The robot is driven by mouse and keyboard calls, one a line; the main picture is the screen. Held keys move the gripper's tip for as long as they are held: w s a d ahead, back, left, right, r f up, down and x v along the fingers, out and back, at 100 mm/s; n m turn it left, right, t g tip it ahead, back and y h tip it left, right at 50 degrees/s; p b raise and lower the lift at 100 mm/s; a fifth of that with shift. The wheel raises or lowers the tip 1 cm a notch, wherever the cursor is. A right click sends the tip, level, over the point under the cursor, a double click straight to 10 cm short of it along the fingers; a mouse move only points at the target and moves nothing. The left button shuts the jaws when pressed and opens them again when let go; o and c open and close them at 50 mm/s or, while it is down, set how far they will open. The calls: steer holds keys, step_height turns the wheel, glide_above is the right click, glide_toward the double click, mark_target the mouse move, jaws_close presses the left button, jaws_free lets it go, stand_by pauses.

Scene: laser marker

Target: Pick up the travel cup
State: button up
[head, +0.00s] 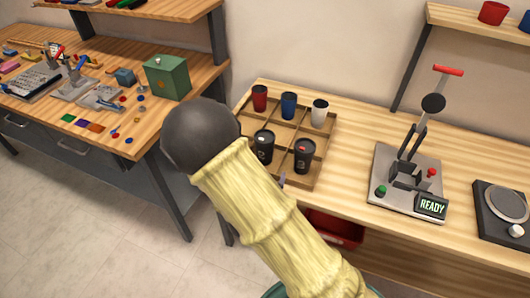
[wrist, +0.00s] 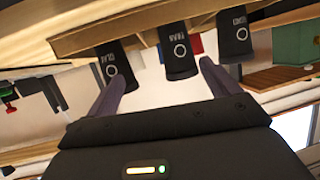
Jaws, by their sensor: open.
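Several cups stand in a wooden divided tray (head: 316,176) on the right-hand bench. The wrist view is upside down and shows three dark labelled cups: left (wrist: 115,68), middle (wrist: 178,52) and right (wrist: 234,38). The middle label seems to start with "TRA", perhaps the travel cup. My gripper (wrist: 162,82) is open and empty, its fingers apart on either side of the middle cup's line. In the head view my arm hides most of it.
A red cup (head: 260,98), a blue cup (head: 289,105) and a white cup (head: 320,111) stand in the tray's back row. Right of it are a lever press (head: 408,180) with a READY display and a round-topped device (head: 504,205). A red bin (head: 336,228) is under the bench.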

mark_target(262, 147)
steer(key=a+t, duration=0.1)
steer(key=s+a+r+t, duration=0.1)
steer(key=s+a+n+t, duration=0.1)
steer(key=shift+r+t, duration=0.3)
steer(key=shift+r, duration=0.05)
steer(key=w, duration=0.4)
steer(key=w+d+p, duration=0.1)
steer(key=w, duration=0.3)
steer(key=w+d+p, duration=0.1)
steer(key=w, duration=0.3)
steer(key=shift+f, duration=0.3)
